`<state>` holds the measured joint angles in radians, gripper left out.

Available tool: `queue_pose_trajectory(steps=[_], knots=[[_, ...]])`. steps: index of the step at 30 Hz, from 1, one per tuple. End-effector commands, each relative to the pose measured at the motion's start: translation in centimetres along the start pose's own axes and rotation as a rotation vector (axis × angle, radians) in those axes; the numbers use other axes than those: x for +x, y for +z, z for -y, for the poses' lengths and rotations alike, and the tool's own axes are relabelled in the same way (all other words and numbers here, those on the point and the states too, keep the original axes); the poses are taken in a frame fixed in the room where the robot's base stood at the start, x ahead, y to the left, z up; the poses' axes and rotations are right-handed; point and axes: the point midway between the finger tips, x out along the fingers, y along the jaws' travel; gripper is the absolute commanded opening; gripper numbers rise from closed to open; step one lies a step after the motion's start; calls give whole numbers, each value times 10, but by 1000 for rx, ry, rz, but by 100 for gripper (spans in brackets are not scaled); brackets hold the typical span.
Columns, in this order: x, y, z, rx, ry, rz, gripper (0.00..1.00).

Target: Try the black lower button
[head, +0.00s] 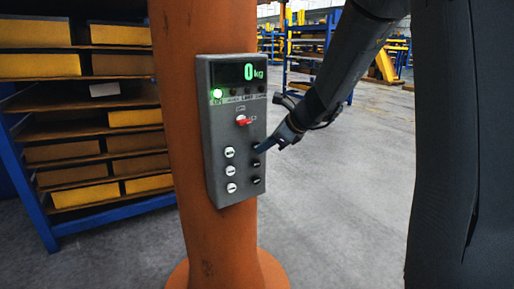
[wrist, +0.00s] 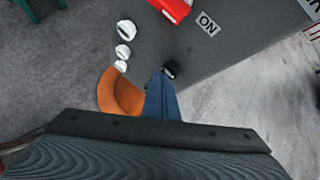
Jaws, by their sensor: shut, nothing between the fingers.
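The grey control box (head: 215,130) is mounted on an orange column. Its right column has black buttons; the black lower button (head: 256,180) is the bottom one in the head view. The middle black button (head: 255,163) is above it. My gripper (head: 261,148) is shut, its blue tip at the top black button, above the lower one. I cannot tell whether it touches. In the wrist view, the blue fingers (wrist: 161,98) point at the panel beside one black button (wrist: 170,69). Any other black buttons are hidden there.
White buttons (head: 230,170) form the left column. A red switch (head: 243,121) sits above, under a display (head: 240,73) reading 0 kg and a lit green lamp (head: 217,93). A shelf with yellow bins (head: 85,195) stands left behind the orange column (head: 225,235).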

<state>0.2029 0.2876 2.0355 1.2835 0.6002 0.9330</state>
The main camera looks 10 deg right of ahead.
Motion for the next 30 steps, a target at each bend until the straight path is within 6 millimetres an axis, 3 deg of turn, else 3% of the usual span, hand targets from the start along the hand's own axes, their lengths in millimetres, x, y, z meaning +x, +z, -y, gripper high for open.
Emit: queue_pose_trajectory(steps=[17, 30], knots=[[-9, -7, -6, 1, -1, 0, 0], [-35, -26, -25, 1, -2, 0, 0]])
